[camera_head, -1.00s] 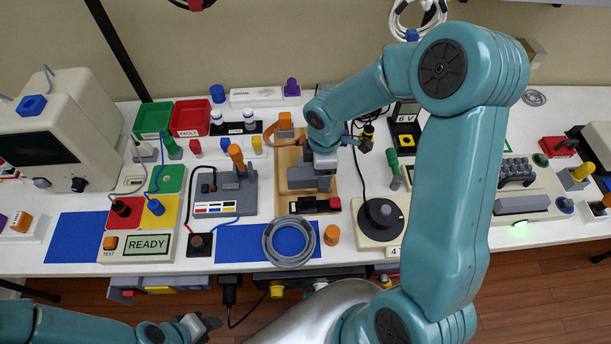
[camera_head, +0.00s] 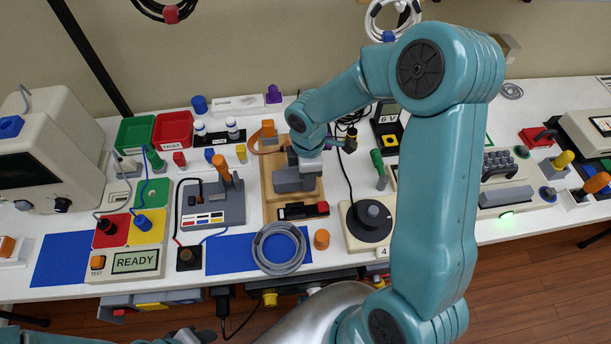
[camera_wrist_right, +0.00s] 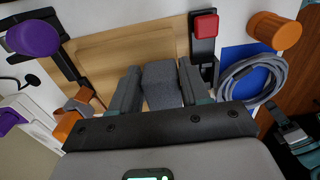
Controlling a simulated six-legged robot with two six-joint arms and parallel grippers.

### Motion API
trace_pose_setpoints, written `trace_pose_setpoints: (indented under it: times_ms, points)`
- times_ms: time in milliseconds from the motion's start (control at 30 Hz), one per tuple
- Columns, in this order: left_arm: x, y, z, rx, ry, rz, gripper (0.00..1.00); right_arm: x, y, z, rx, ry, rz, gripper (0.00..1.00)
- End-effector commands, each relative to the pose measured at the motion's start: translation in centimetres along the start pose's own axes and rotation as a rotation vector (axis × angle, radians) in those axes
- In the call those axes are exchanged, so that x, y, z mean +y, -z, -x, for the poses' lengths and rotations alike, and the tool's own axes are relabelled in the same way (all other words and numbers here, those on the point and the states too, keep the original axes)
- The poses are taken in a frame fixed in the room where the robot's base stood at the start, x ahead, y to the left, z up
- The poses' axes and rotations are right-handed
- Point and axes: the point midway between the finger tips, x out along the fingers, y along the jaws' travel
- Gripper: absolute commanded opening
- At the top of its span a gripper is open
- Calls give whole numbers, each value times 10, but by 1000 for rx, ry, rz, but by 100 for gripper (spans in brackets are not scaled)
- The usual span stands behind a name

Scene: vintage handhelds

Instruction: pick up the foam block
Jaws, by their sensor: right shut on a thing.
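The foam block (camera_wrist_right: 161,85) is a dark grey, rough-looking block between the two fingers of my right gripper (camera_wrist_right: 160,88) in the wrist view. The fingers press on both its sides. In the head view my right gripper (camera_head: 298,178) is over the wooden tray (camera_head: 270,207), pointing down, and its body hides much of what it holds. I cannot tell whether the block is clear of the tray. My left gripper (camera_head: 195,336) shows only partly at the bottom edge of the head view, far from the block, and its jaws are unclear.
A black device with a red end (camera_head: 303,210) lies at the tray's front. A grey cable coil (camera_head: 279,248) rests on a blue mat (camera_head: 229,254), with an orange cylinder (camera_head: 321,239) beside it. A joystick box (camera_head: 216,204) stands left and a round knob base (camera_head: 368,220) right.

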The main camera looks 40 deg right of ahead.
Motion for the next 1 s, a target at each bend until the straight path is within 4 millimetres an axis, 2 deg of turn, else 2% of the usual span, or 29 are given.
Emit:
trace_pose_setpoints:
  times_ms: [167, 400, 600, 800, 1000]
  points:
    - [2, 0, 5, 0, 0, 0, 43, 1, 1, 44, 4, -9, -1, 17]
    - [4, 0, 10, 0, 0, 0, 43, 1, 1, 120, 5, -8, 0, 17]
    - [4, 0, 13, 0, 0, 0, 43, 0, 0, 164, 3, -4, -1, 17]
    - [5, 0, 14, 0, 0, 0, 43, 0, 0, 183, 1, -1, 1, 17]
    - [5, 0, 14, 0, 0, 0, 43, 0, 0, 185, 1, 0, 0, 17]
